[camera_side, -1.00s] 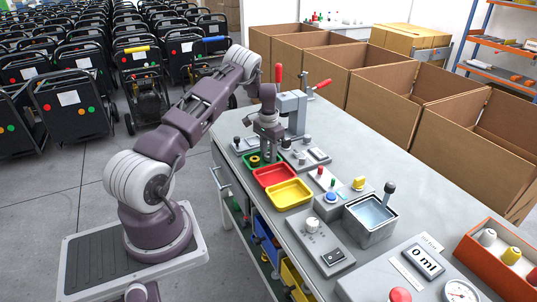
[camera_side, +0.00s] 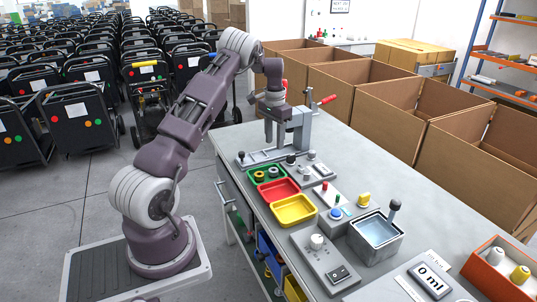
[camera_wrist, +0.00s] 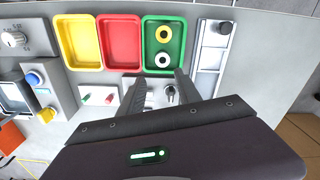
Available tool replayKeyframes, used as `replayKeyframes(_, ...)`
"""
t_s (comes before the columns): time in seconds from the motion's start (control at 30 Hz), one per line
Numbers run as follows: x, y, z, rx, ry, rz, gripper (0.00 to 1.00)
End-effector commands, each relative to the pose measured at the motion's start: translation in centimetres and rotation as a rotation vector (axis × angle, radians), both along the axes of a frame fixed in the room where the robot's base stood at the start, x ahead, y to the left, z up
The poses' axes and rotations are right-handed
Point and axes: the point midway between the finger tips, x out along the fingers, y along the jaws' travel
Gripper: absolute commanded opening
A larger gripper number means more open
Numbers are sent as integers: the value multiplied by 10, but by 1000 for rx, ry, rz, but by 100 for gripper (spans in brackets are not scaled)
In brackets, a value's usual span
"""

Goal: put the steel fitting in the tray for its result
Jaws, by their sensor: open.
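The steel fitting, a pale ring with a dark centre, lies in the green tray (camera_wrist: 148,66) in the wrist view (camera_wrist: 162,58). A brass-coloured ring (camera_wrist: 163,32) lies beside it, apart from it, in the same tray. In the side view, the steel fitting (camera_side: 273,172) is in the right part of the green tray (camera_side: 251,167). The red tray (camera_side: 279,190) and yellow tray (camera_side: 294,209) are empty. My gripper (camera_side: 275,138) is open and empty, above the bench behind the green tray. In the wrist view, its fingers (camera_wrist: 160,80) point towards the tray edge beside the steel fitting.
A clamp with a red handle (camera_side: 327,100) stands close to my gripper. Panels with knobs and buttons (camera_side: 324,194) lie right of the trays. A metal water bath (camera_side: 376,240) stands further forward. Cardboard boxes (camera_side: 390,97) line the bench's far side.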

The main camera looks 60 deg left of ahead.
Motion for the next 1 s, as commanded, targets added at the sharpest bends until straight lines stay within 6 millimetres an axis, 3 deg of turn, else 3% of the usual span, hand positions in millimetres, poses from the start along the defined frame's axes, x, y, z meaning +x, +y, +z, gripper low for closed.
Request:
replayKeyframes(0.07,8,-26,38,5,-40,0,40)
replayKeyframes(0.13,11,-68,85,5,-91,-1,40)
replayKeyframes(0.2,4,-122,134,0,-146,-11,40)
replayKeyframes(0.27,-12,-171,170,-4,-194,-32,40)
replayKeyframes(0.37,-59,-252,215,-7,-270,-85,40)
replayKeyframes(0.4,-85,-281,227,-5,-300,-111,40)
replayKeyframes(0.5,-153,-338,235,12,-369,-178,40)
replayKeyframes(0.6,-209,-366,223,36,-424,-228,40)
replayKeyframes(0.7,-242,-377,209,57,-463,-256,40)
replayKeyframes(0.8,-255,-380,202,66,-479,-265,40)
replayKeyframes(1.0,-257,-380,200,66,-479,-264,40)
